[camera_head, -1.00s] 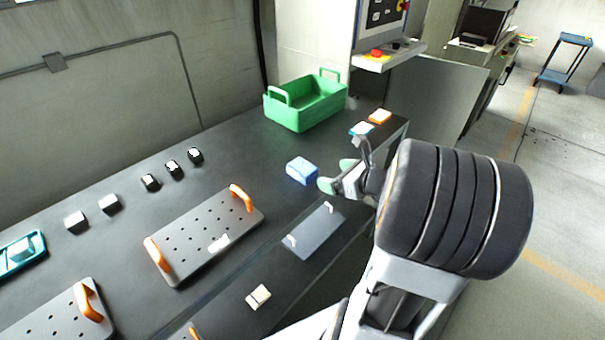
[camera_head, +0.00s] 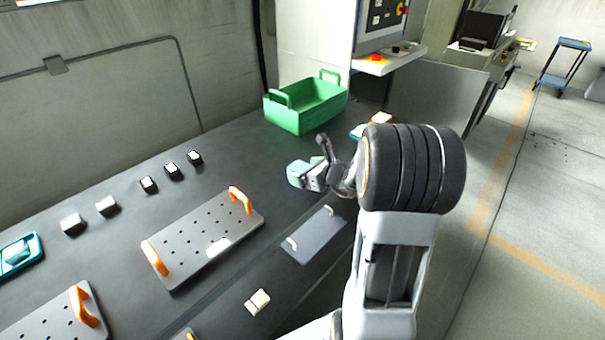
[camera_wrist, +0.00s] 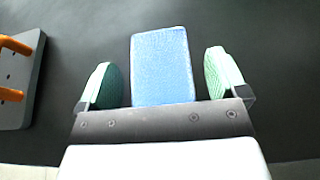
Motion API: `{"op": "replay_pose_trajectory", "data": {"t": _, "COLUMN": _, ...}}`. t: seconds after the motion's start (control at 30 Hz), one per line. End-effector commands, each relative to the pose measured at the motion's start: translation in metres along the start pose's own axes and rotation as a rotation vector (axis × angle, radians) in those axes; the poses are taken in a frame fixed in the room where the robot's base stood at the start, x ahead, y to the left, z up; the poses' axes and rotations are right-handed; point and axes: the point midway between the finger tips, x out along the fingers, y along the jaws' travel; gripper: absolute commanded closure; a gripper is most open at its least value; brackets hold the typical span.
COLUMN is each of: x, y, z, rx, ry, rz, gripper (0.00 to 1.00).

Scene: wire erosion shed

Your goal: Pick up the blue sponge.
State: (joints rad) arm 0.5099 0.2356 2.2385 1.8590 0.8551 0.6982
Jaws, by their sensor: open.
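The blue sponge (camera_wrist: 162,66) lies on the dark bench top, between the two green-padded fingers of my gripper (camera_wrist: 162,82) in the wrist view. A gap shows on each side of it, so the fingers are open and apart from it. In the head view my gripper (camera_head: 307,172) is low over the bench, left of my arm. There the sponge is mostly or wholly hidden behind the gripper.
A green crate (camera_head: 305,105) with two handles stands behind the gripper. A perforated plate with orange handles (camera_head: 180,255) lies to the left, a grey plate with white handles (camera_head: 316,238) in front. Several small blocks (camera_head: 148,185) line the left bench.

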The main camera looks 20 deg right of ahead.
Motion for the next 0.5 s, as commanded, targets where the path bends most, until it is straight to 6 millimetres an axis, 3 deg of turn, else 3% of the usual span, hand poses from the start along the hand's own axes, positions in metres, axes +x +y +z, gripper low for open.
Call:
{"op": "replay_pose_trajectory", "data": {"t": 0.33, "x": 0.0065, "y": 0.0, "z": -0.0001, "rx": 0.0, "ry": 0.0, "rz": -0.001, "gripper": 0.08}}
{"op": "replay_pose_trajectory", "data": {"t": 0.5, "x": 0.0063, "y": 0.0, "z": -0.0001, "rx": 0.0, "ry": 0.0, "rz": -0.001, "gripper": 0.25}}
